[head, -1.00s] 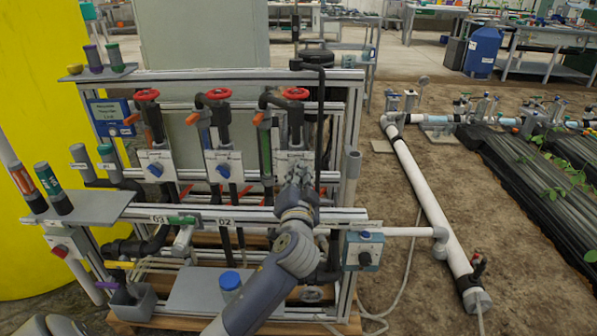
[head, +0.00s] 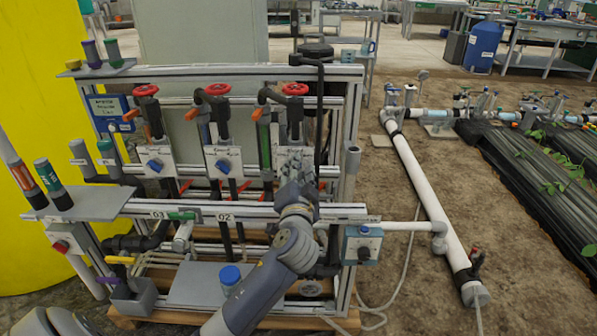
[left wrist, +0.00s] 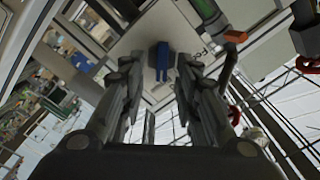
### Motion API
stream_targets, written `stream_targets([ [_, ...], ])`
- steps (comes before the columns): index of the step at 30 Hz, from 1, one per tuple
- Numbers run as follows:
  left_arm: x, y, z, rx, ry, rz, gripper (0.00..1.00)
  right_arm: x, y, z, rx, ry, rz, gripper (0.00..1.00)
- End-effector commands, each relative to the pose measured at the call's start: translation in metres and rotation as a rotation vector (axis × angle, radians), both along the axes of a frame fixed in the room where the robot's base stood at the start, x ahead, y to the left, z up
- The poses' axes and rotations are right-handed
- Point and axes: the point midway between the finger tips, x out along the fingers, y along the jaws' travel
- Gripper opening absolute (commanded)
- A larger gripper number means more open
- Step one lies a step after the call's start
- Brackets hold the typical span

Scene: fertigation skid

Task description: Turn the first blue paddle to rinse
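Three white plates stand in a row on the skid frame. The left plate has a blue paddle (head: 154,165), and the middle plate has another blue paddle (head: 222,166). My left gripper (head: 296,175) is in front of the right plate (head: 294,156) and hides its middle. In the left wrist view, a blue paddle (left wrist: 162,58) on a pale plate shows ahead, between the spread fingers of my left gripper (left wrist: 160,80). The fingers are apart, with gaps on both sides of the paddle; I see no contact. My right gripper is not in view.
Red handwheels (head: 218,89) and dark pipes rise above the plates. A grey rail (head: 260,212) runs below them, with a control box (head: 362,245) at its right end. A white pipe (head: 425,190) lies on the soil at right. A yellow tank (head: 40,110) stands left.

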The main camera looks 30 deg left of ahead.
Motion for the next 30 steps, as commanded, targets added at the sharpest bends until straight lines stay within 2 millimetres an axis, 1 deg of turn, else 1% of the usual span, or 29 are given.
stream_targets([
  [5, -0.001, 0.000, 0.000, 0.000, -0.001, 0.001, 0.29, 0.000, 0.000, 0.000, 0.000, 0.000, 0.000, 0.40],
  [8, -0.005, -0.004, 0.000, -0.002, 0.000, -0.001, 0.29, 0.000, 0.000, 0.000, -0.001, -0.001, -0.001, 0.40],
  [11, -0.018, -0.011, 0.000, -0.003, 0.000, -0.001, 0.29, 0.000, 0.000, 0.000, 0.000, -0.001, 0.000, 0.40],
  [18, -0.062, -0.038, -0.001, -0.006, 0.001, -0.001, 0.29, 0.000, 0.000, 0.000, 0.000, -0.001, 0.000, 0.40],
  [21, -0.079, -0.048, -0.001, -0.004, 0.001, -0.001, 0.29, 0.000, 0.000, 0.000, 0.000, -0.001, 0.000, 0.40],
  [24, -0.091, -0.056, -0.001, -0.002, 0.002, -0.001, 0.29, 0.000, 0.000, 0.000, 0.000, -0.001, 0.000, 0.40],
  [30, -0.102, -0.062, 0.000, 0.000, 0.000, 0.000, 0.29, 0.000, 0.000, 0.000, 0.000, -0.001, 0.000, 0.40],
])
